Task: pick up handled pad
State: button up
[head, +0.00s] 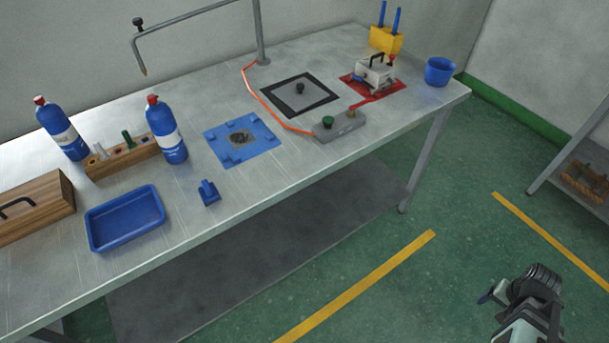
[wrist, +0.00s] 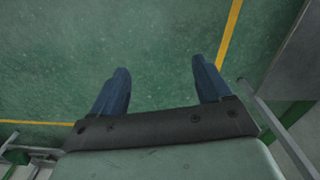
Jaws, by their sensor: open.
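A small blue block with an upright grip, which looks like the handled pad (head: 208,193), sits on the metal table near its front edge, right of the blue tray. My gripper (head: 488,296) is at the lower right of the head view, out over the floor and far from the pad. In the wrist view its two blue fingers (wrist: 162,82) stand wide apart with nothing between them, and only floor shows beyond. The pad does not show in the wrist view.
The metal table (head: 262,182) holds a blue tray (head: 125,222), two blue bottles (head: 166,130), a wooden rack (head: 122,160), a blue mat (head: 262,142) and a grey control box (head: 340,128). Clear table surrounds the pad's right and front. A metal post with an arm stands behind.

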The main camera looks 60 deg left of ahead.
jog(key=s+a+r+n+t, duration=0.15)
jog(key=a+r, duration=0.35)
jog(key=a, duration=0.6)
jog(key=s+a+r+n+y, duration=0.1)
jog(key=s+a+r+n, duration=0.3)
jog(key=a, duration=0.7)
jog(key=a+r+n, duration=0.1)
jog(key=a+r, duration=0.5)
jog(key=a, duration=0.4)
jog(key=n+g+y, duration=0.1)
jog(key=n+y, duration=0.2)
jog(key=n, duration=0.6)
send_near(206, 186)
jog(key=shift+m+y, duration=0.25)
jog(key=shift+y, duration=0.05)
jog(key=shift+d+x, duration=0.1)
jog(key=shift+x, duration=2.7)
jog(key=shift+d+x, duration=0.15)
jog(key=shift+x, duration=2.7)
jog(key=shift+f, duration=0.1)
jog(key=shift+c, duration=0.3)
